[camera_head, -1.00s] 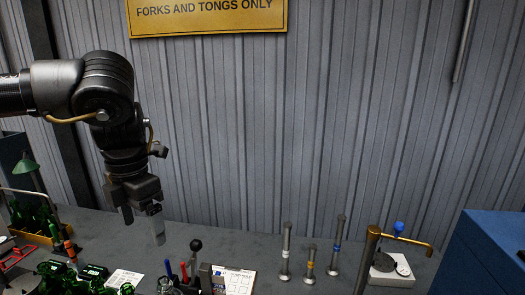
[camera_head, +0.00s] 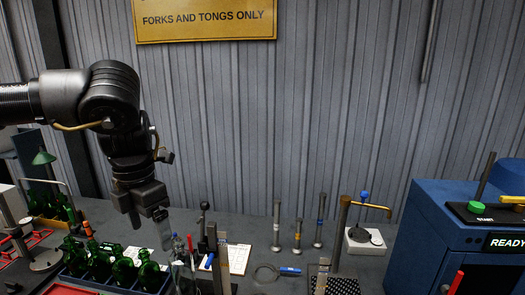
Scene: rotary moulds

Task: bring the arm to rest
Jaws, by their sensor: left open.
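My left arm comes in from the left, and its dark left gripper (camera_head: 149,218) points straight down above the bench. The jaws are apart with nothing between them. The gripper hangs over the back left of the bench, above and behind a rack of green bottles (camera_head: 112,265). It looks clear of the bottles, though the gap is hard to judge. My right gripper is not in view.
Tall metal cylinders (camera_head: 297,237) stand at the back middle. A brass tap (camera_head: 370,207) stands right of them. A blue machine (camera_head: 430,235) with a READY display fills the right. A magnifier (camera_head: 266,274) and a printed sheet (camera_head: 238,258) lie mid-bench.

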